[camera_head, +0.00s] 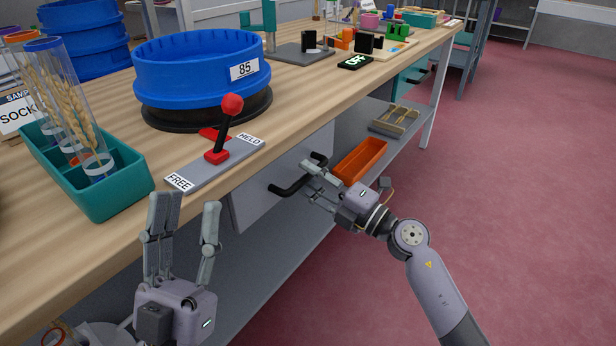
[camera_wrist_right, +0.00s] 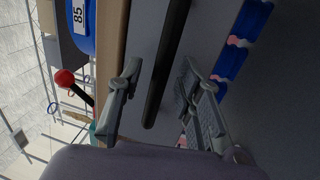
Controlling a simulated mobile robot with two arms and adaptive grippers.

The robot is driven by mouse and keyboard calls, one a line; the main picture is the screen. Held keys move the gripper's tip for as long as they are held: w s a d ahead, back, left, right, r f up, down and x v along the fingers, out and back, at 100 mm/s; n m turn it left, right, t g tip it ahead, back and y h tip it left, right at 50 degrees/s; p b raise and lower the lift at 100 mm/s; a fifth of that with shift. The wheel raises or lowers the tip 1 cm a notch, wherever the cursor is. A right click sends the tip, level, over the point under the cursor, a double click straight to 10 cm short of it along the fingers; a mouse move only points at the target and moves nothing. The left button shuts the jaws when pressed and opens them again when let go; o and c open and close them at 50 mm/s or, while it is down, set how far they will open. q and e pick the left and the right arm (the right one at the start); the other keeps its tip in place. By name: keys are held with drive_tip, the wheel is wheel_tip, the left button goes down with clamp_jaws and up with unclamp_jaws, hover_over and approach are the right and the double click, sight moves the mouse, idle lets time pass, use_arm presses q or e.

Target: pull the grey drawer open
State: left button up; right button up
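The grey drawer (camera_head: 252,208) is set under the wooden tabletop, with a black bar handle (camera_head: 289,188) on its front. In the right wrist view the handle (camera_wrist_right: 165,68) runs between the spread fingers of my right gripper (camera_wrist_right: 160,75). My right gripper (camera_head: 308,181) is open at the handle; its fingers partly hide the handle's middle in the head view. I cannot tell whether a finger touches the bar. My left gripper (camera_head: 187,205) is open and empty, in front of the table edge near the teal tray.
On the tabletop stand a blue sieve (camera_head: 195,75) labelled 85, a red-knobbed lever (camera_head: 222,135) between FREE and HELD, and a teal tray (camera_head: 120,195) with tubes of wheat ears. An orange tray (camera_head: 361,160) lies on the lower shelf beside my right gripper. The floor at right is clear.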

drive_tip(key=shift+w+a+r, duration=0.1)
drive_tip(key=shift+w+a, duration=0.1)
drive_tip(key=shift+a, duration=0.05)
drive_tip(key=shift+c, duration=0.4)
clamp_jaws()
idle(0.4)
